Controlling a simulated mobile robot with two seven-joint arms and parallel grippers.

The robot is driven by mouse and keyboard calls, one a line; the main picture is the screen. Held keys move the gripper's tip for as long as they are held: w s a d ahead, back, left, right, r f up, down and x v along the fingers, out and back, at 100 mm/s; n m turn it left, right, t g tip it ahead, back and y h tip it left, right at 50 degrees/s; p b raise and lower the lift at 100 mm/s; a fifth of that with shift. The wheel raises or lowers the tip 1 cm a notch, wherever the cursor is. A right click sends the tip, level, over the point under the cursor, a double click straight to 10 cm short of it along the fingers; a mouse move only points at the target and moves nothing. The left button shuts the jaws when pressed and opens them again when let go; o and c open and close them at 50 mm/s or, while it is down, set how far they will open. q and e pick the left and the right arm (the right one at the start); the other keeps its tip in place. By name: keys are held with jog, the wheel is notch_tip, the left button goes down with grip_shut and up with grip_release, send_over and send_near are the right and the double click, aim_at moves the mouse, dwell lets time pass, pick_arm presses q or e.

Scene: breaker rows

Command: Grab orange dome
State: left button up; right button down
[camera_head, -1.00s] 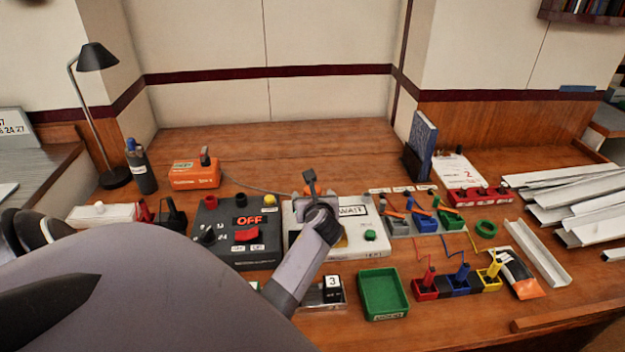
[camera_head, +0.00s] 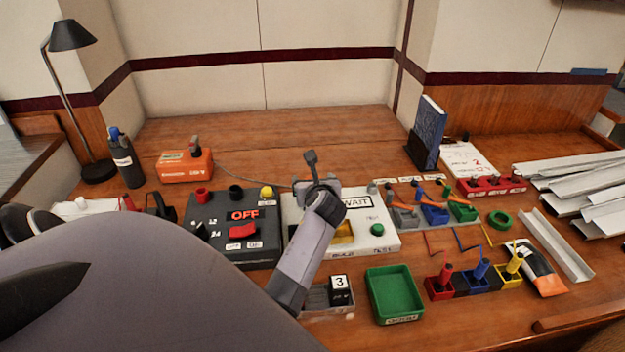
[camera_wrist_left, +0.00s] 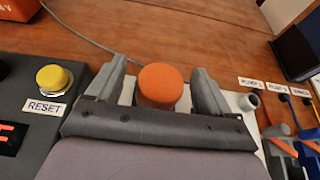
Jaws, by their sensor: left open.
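The orange dome (camera_wrist_left: 160,85) shows in the left wrist view as a rounded orange knob on the white box. My left gripper (camera_wrist_left: 162,72) is open, with one grey finger on each side of the dome. Gaps show between the dome and the fingers. In the head view my left gripper (camera_head: 317,183) is over the back of the white WAIT box (camera_head: 372,238), and it and my arm hide the dome there.
Left of the white box is a dark panel (camera_head: 205,220) with a yellow RESET button (camera_wrist_left: 53,79). A thin cable runs behind. Small coloured bins (camera_head: 435,213) stand to the right, and a green tray (camera_head: 394,293) in front. The table's back is clear.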

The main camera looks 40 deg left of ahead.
pick_arm(q)
jog(key=c, duration=1)
jog(key=shift+c, duration=0.2)
